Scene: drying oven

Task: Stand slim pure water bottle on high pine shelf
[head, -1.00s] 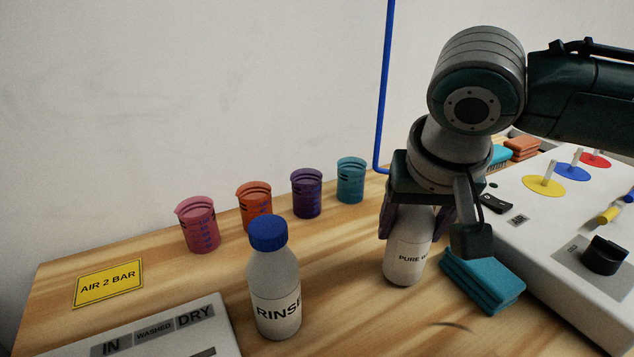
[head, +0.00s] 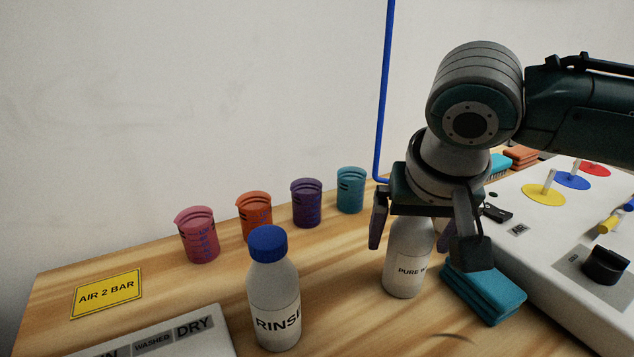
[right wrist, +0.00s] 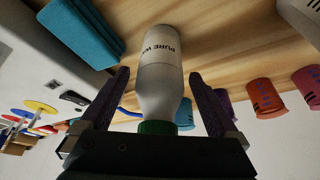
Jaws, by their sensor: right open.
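The slim pure water bottle (head: 405,266) is white with a label starting "PURE W" and stands upright on the wooden bench. Its green cap (right wrist: 157,127) shows in the right wrist view, close to the palm; the cap is hidden in the head view. My right gripper (head: 420,240) points down over the bottle. Its fingers (right wrist: 158,92) are open on both sides of the bottle, with a gap on each side. The high pine shelf is not in view. My left gripper is not in view.
A blue-capped RINSE bottle (head: 272,290) stands to the left. Folded teal cloths (head: 485,292) lie close to the right of the water bottle, beside the white appliance (head: 545,250). Pink (head: 198,236), orange, purple and teal beakers line the wall. A blue pipe (head: 383,90) rises behind.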

